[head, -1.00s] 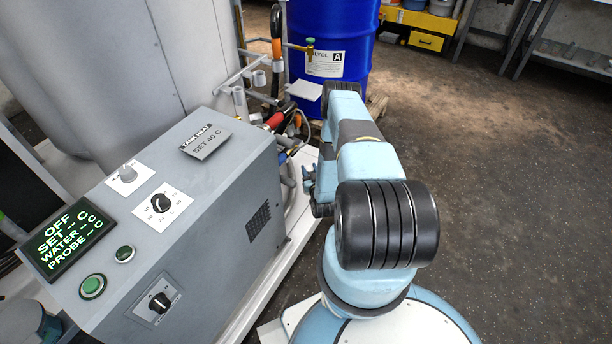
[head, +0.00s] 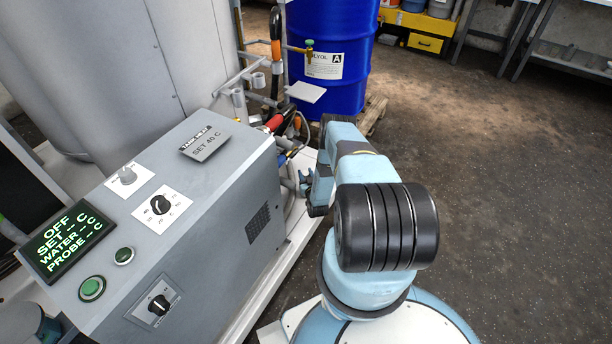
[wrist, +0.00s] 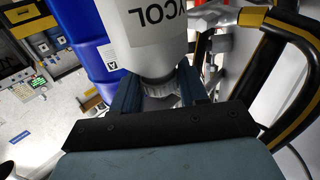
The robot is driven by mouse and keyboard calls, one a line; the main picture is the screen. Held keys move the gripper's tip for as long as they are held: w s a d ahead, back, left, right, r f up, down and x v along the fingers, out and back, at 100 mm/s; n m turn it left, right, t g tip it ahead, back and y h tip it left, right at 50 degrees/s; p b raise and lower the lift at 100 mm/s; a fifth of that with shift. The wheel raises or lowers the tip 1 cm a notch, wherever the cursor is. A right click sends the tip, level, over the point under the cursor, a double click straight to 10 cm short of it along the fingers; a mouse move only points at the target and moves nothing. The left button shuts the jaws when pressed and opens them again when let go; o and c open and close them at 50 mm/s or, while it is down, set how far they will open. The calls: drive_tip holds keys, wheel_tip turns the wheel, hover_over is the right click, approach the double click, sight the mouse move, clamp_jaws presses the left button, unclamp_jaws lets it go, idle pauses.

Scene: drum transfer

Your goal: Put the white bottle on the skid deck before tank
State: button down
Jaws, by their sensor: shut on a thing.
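The white bottle (wrist: 156,30), with a grey label whose dark letters read upside down, shows at the top of the wrist view. My gripper (wrist: 158,88) is shut on its ribbed neck or cap end, one finger on each side. In the head view my arm hides most of the gripper, and I cannot make out the bottle there. The large grey tank (head: 100,60) stands at the upper left. The white skid deck (head: 275,283) shows as a strip between the grey control cabinet and my base.
The grey control cabinet (head: 190,215) stands close on the left. Hoses and pipe fittings (head: 275,122) crowd the deck behind it. A blue drum (head: 335,30) stands on a wooden pallet (head: 375,112). A small white plate (head: 306,92) juts out before it. Floor at right is clear.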

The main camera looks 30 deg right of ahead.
drive_tip(key=shift+f, duration=0.15)
drive_tip(key=c, duration=0.6)
unclamp_jaws()
